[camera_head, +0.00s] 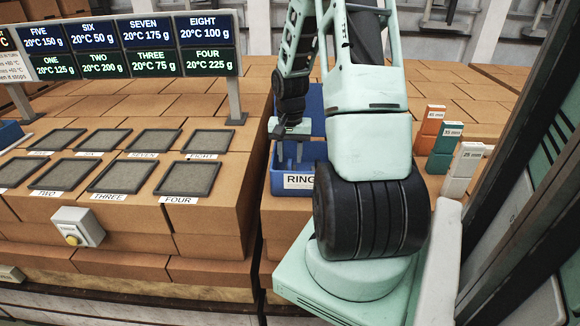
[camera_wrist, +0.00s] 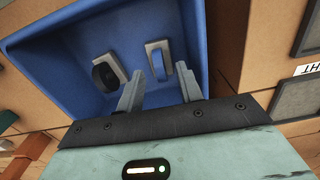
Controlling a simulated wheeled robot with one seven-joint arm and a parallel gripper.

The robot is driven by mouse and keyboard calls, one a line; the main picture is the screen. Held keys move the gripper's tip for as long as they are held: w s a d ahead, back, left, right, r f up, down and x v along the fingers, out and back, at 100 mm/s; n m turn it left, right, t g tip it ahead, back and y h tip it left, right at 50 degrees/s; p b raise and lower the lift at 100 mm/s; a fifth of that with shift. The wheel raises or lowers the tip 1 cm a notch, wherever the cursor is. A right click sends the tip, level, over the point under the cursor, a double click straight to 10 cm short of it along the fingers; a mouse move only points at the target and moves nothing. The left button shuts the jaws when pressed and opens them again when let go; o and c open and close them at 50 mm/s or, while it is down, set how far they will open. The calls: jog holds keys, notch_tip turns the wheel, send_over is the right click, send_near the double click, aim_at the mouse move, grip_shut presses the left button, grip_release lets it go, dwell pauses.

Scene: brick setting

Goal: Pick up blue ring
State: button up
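The blue bin (camera_head: 275,182), labelled RING, stands below my gripper (camera_head: 290,158); its inside fills much of the wrist view (camera_wrist: 62,60). In the wrist view, my gripper (camera_wrist: 160,72) is open, with its two grey fingers apart and pointing down into the bin. A grey piece with a blue middle (camera_wrist: 158,60) lies beyond the fingertips; I cannot tell for sure whether this blue part is the blue ring. A dark ring-like piece (camera_wrist: 106,75) with a grey plate lies left of the fingers. I see nothing held between them.
Orange (camera_head: 433,120), teal (camera_head: 446,138) and white (camera_head: 465,160) labelled blocks stand right of my arm. Left of the bin are several dark labelled pads (camera_head: 187,178), a yellow-button box (camera_head: 77,226) and a display board (camera_head: 120,45). The bin walls closely surround the fingers.

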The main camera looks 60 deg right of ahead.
jog(key=shift+f+p, duration=0.35)
jog(key=shift+f, duration=1.1)
grip_shut()
jog(key=shift+r, duration=0.15)
